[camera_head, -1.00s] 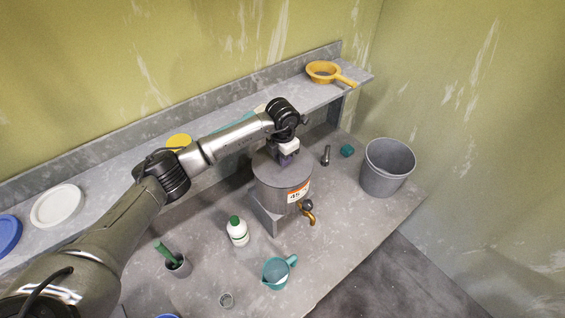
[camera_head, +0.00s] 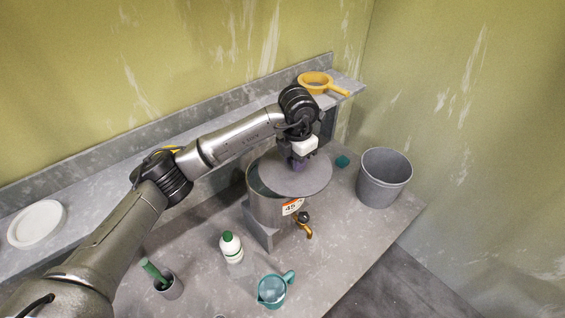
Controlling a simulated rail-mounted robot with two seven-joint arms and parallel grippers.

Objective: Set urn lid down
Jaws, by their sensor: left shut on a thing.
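The urn (camera_head: 268,207) is a grey metal cylinder with an orange-and-white label and a brass tap (camera_head: 305,228). It stands on a raised support on the counter. The urn lid (camera_head: 309,184) is a flat grey disc held above the urn's rim and shifted to the right of it, with the left part of the urn's opening showing. My left gripper (camera_head: 298,163) is shut on the lid's purple knob, which it mostly hides. My right gripper is not in view.
A grey bucket (camera_head: 384,178) stands to the right of the urn, with a small teal block (camera_head: 342,161) near it. A white-and-green bottle (camera_head: 232,248), a teal jug (camera_head: 274,289) and a grey cup (camera_head: 171,287) stand in front. A yellow strainer (camera_head: 316,82) lies on the shelf (camera_head: 100,180).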

